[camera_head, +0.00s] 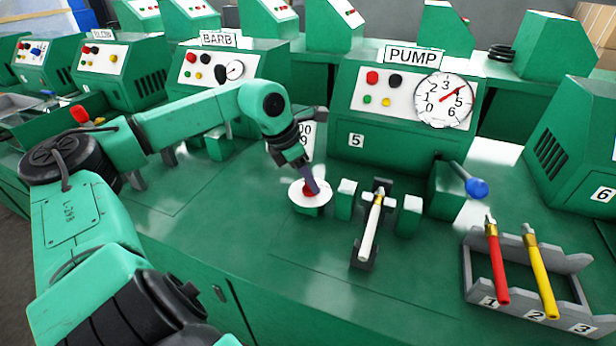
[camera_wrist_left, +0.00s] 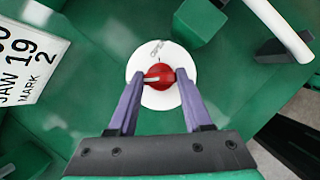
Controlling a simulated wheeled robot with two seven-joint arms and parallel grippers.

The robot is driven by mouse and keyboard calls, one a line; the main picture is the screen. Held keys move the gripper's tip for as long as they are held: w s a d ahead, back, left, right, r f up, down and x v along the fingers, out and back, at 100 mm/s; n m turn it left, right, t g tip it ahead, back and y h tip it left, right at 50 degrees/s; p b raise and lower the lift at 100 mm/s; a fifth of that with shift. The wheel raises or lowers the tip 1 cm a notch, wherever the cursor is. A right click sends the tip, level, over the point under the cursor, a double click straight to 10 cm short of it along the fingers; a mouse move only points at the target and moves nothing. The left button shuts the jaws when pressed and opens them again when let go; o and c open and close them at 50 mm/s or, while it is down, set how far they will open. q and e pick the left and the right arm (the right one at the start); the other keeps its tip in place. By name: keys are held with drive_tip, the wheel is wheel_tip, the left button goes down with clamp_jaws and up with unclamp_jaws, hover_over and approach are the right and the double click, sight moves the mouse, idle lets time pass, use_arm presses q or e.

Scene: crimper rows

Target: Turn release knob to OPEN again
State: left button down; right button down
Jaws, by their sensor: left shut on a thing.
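The red release knob (camera_head: 309,191) sits on a round white dial plate (camera_head: 298,198) on the green bench in front of the PUMP machine. In the left wrist view the knob (camera_wrist_left: 158,72) is between the two purple fingertips of my left gripper (camera_wrist_left: 159,79), which is shut on it. A pale mark on the knob points left in that view. Small dark writing shows on the dial plate (camera_wrist_left: 158,48) at its top, too small to read. My left gripper (camera_head: 311,187) comes down on the knob from above. My right gripper is in no view.
A blue-ended lever (camera_head: 476,187) is further right. A grey rack (camera_head: 575,270) holds a red and a yellow handle. A JAW 19 label (camera_wrist_left: 28,58) stands beside the dial.

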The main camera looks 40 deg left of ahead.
use_arm(q)
drive_tip(key=shift+r+m+p, duration=0.3)
drive_tip(key=shift+m+p, duration=0.1)
drive_tip(key=shift+p, duration=0.6)
drive_tip(key=m+g+h+p, duration=0.1)
drive_tip(key=m+p, duration=0.2)
drive_tip(key=p, duration=0.1)
drive_tip(key=shift+w+r, duration=0.1)
drive_tip(key=shift+m+h+p, duration=0.4)
drive_tip(key=shift+m+p, duration=0.3)
drive_tip(key=shift+m, duration=0.2)
drive_tip(key=m, duration=0.1)
drive_tip(key=m+g, duration=0.1)
drive_tip(key=shift+w+a+f+m+p, duration=0.1)
drive_tip(key=shift+w+f+m+p, duration=0.05)
drive_tip(key=shift+f+m+p, duration=0.15)
drive_tip(key=m+g, duration=0.1)
drive_tip(key=m, duration=0.1)
drive_tip(key=shift+m+h, duration=0.4)
drive_tip(key=m+g, duration=0.1)
drive_tip(key=m, duration=0.2)
drive_tip(key=shift+w+m+g, duration=0.15)
drive_tip(key=shift+m+g, duration=0.15)
drive_tip(key=shift+g, duration=0.1)
drive_tip(key=shift+m+g, duration=0.6)
drive_tip(key=shift+m, duration=1)
drive_tip(key=shift+y, duration=0.3)
